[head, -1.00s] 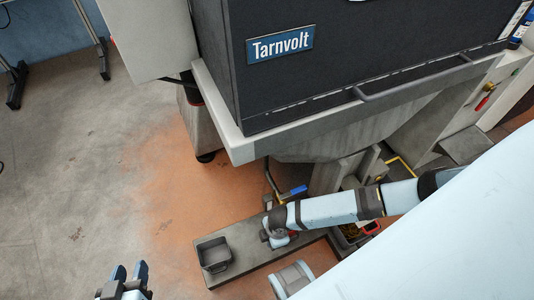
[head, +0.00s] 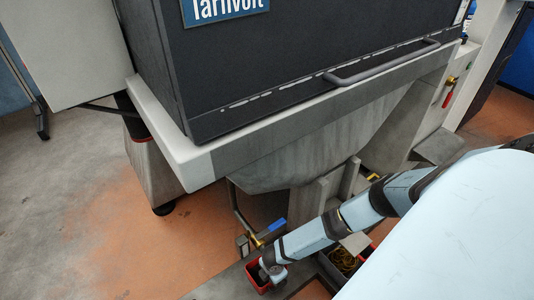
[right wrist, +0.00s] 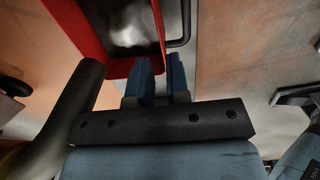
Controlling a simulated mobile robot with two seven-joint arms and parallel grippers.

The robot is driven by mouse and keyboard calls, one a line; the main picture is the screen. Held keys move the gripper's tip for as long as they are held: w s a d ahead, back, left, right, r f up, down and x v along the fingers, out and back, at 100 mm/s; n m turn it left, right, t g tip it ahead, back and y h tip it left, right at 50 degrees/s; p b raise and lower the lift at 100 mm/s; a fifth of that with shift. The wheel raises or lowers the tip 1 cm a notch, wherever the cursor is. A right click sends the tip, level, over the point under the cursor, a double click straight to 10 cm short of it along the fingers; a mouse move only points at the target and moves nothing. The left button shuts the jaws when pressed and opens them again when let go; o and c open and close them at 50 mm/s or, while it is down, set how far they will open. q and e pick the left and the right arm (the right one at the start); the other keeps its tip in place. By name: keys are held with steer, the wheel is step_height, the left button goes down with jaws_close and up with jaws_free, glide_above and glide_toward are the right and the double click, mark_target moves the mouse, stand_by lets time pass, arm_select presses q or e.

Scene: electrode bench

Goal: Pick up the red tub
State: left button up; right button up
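The red tub (head: 254,280) is a small open tub at the bottom of the head view, on or just above a low grey plank. My right gripper (head: 268,272) is at its rim, and my arm hides part of it. In the right wrist view the tub (right wrist: 88,20) fills the upper left, with a pale blurred patch inside. There the blue fingers of my right gripper (right wrist: 160,75) stand close together, with the tub's red wall running between them. A dark loop-shaped handle is just right of that wall. My left gripper is not in view.
A dark cabinet (head: 300,60) on a pale frame (head: 300,130) overhangs the spot. A valve with a blue handle (head: 272,228) stands close behind the tub. A red-rimmed bin with yellowish contents (head: 345,260) is to its right. Orange-stained floor (head: 120,240) is clear at left.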

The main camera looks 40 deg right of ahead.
step_height(320, 180, down, 4)
steer(key=shift+w+f+b, duration=0.15)
steer(key=shift+b, duration=0.65)
steer(key=f+b, duration=0.1)
steer(key=f, duration=0.1)
steer(key=d+f+b, duration=0.1)
steer(key=f+b, duration=0.1)
steer(key=shift+f, duration=0.25)
steer(key=shift+f+b, duration=0.25)
steer(key=shift+b, duration=0.05)
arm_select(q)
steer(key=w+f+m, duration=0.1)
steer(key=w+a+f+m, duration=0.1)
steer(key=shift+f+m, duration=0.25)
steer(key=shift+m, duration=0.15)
arm_select(e)
steer(key=shift+r, duration=0.1)
jaws_close()
